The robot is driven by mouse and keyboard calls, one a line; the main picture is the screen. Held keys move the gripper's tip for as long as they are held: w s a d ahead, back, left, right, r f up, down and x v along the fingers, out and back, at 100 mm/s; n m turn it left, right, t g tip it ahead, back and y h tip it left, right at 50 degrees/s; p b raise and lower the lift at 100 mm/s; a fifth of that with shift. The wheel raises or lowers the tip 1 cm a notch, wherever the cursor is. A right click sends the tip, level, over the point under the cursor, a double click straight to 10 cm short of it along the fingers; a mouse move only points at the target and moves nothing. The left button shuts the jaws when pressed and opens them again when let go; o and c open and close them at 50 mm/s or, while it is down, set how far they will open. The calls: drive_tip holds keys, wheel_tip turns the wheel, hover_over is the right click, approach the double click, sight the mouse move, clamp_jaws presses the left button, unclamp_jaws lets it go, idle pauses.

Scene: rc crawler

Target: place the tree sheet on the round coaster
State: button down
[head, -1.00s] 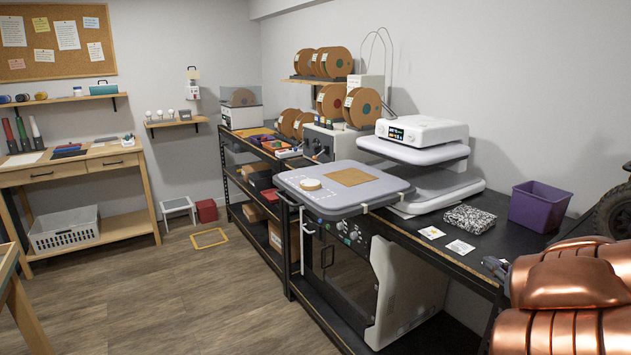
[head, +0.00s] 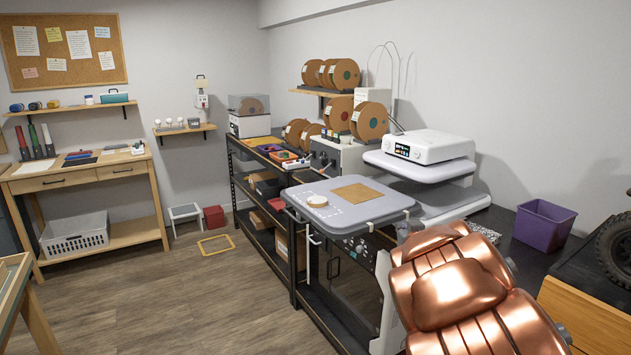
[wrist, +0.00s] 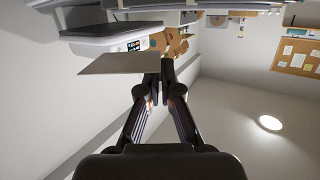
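My copper-coloured arm covers the lower right of the head view and mostly hides the gripper and the sheet there.
A brown square mat (head: 357,193) lies beside the coaster on the pad. The white press head (head: 428,145) stands behind it. A speckled block (head: 484,232) is partly hidden by my arm. A purple bin (head: 543,225) stands on the black bench to the right.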

drive_tip(key=s+a+f+m+h, duration=0.2)
drive_tip(key=s+a+f, duration=0.2)
drive_tip(key=s+a, duration=0.15)
drive_tip(key=shift+s+d+r+m+g+h, duration=0.2)
drive_tip(key=shift+s+h, duration=0.25)
drive_tip(key=shift+s, duration=0.3)
drive_tip(key=shift+s+d+r+m+g+h, duration=0.15)
drive_tip(key=shift+s+r+m+h, duration=0.2)
drive_tip(key=shift+s, duration=0.35)
drive_tip(key=shift+s+d+r+m+g+h, duration=0.1)
drive_tip(key=shift+s+d+m+h, duration=0.1)
drive_tip(key=shift+s+h, duration=0.45)
drive_tip(key=shift+s, duration=0.1)
